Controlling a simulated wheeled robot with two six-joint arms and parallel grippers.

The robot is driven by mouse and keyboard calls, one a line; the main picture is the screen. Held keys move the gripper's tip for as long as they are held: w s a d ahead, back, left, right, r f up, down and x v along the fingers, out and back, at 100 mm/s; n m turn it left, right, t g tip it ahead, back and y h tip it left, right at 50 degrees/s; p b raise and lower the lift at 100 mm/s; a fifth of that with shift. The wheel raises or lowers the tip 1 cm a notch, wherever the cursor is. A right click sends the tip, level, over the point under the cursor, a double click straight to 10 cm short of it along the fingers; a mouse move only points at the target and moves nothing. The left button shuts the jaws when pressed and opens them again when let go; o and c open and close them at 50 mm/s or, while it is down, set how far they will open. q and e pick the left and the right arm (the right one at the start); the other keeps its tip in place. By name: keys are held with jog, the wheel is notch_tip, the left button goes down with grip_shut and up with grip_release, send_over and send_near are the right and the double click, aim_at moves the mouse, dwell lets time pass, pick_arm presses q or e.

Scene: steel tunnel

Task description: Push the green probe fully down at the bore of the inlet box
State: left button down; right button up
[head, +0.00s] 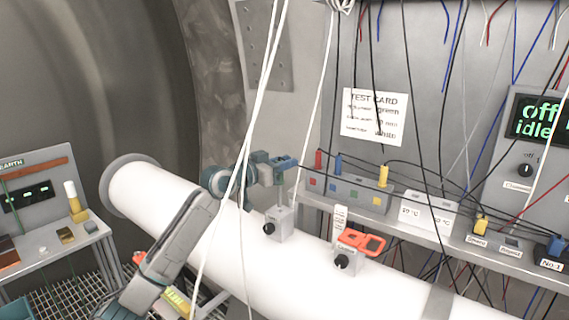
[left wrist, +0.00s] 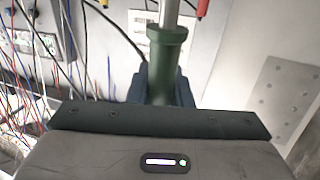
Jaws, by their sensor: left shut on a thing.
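My left gripper (head: 287,163) is at the middle of the head view, above the white pipe. In the left wrist view it is shut on the green probe (left wrist: 164,62), a green cylinder with a wider collar and a grey rod above it. The blue fingers stand on both sides of the probe. A small grey box with a black knob (head: 281,222) sits on the pipe just below the gripper; it appears to be the inlet box, though its label is too small to read surely. The probe's lower end and the bore are hidden. My right gripper is not in view.
A second knob box (head: 346,262) with an orange clip (head: 361,243) is on the pipe to the right. A shelf behind holds a socket box (head: 345,195) with coloured plugs. White cables (head: 240,160) hang before my arm. A side table (head: 60,250) stands left.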

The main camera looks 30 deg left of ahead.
aim_at(283, 180)
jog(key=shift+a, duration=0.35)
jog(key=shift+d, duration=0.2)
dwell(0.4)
